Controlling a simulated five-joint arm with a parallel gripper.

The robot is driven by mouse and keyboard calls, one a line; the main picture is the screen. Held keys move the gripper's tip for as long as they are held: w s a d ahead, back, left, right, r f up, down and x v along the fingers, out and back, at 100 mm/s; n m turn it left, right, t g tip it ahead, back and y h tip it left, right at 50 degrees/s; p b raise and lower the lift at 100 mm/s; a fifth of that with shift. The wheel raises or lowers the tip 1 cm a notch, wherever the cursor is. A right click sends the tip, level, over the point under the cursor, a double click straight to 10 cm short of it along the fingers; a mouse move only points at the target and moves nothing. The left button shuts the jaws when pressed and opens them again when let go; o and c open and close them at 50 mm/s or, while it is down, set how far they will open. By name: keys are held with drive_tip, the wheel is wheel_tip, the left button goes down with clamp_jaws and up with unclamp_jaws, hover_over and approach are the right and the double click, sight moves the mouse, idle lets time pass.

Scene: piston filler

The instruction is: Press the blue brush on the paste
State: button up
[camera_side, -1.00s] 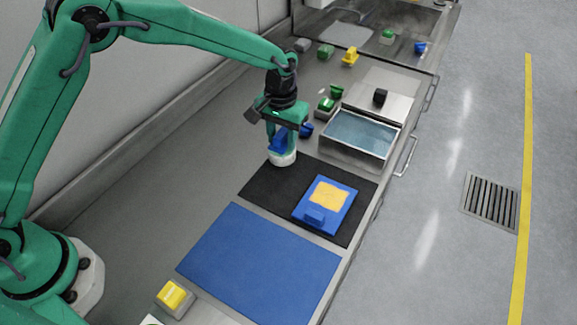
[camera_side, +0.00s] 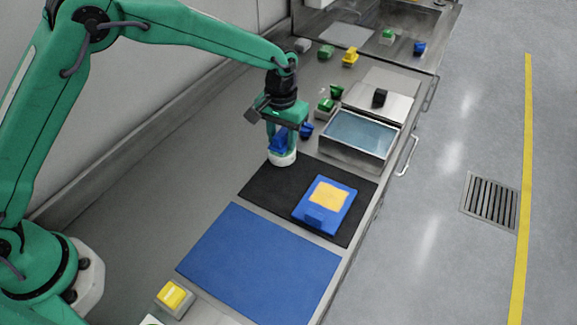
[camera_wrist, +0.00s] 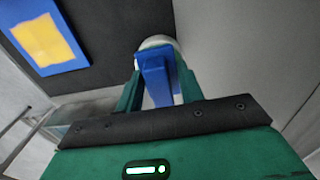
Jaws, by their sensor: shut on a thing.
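My gripper (camera_side: 284,132) is shut on the blue brush (camera_side: 278,143), whose white round head (camera_side: 283,159) points down. The brush is at the back left corner of the black mat; I cannot tell whether its head touches the surface. In the wrist view the blue handle (camera_wrist: 155,75) sits between my green fingers, with part of the white head (camera_wrist: 160,42) beyond it. The paste is a yellow patch (camera_side: 328,194) on a blue board (camera_side: 314,222) lying on the black mat, to the front right of the brush. The paste (camera_wrist: 42,42) also shows at upper left in the wrist view.
A steel basin of bluish liquid (camera_side: 360,135) stands behind the black mat (camera_side: 265,187). Small green and blue items (camera_side: 325,105) stand beside it. A blue mat (camera_side: 260,268) lies bare in front, with a yellow-topped button box (camera_side: 173,297) at its near left.

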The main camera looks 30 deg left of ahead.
sight(281, 132)
idle(0.3)
drive_tip(key=shift+r, duration=3.45)
drive_tip(key=s+a+r, duration=0.4)
drive_tip(key=s+a, duration=0.1)
drive_tip(key=a, duration=0.4)
drive_tip(key=s+a+r, duration=0.4)
drive_tip(key=s+a, duration=0.2)
drive_tip(key=a, duration=0.4)
drive_tip(key=shift+a+r, duration=0.15)
drive_tip(key=shift+a, duration=0.05)
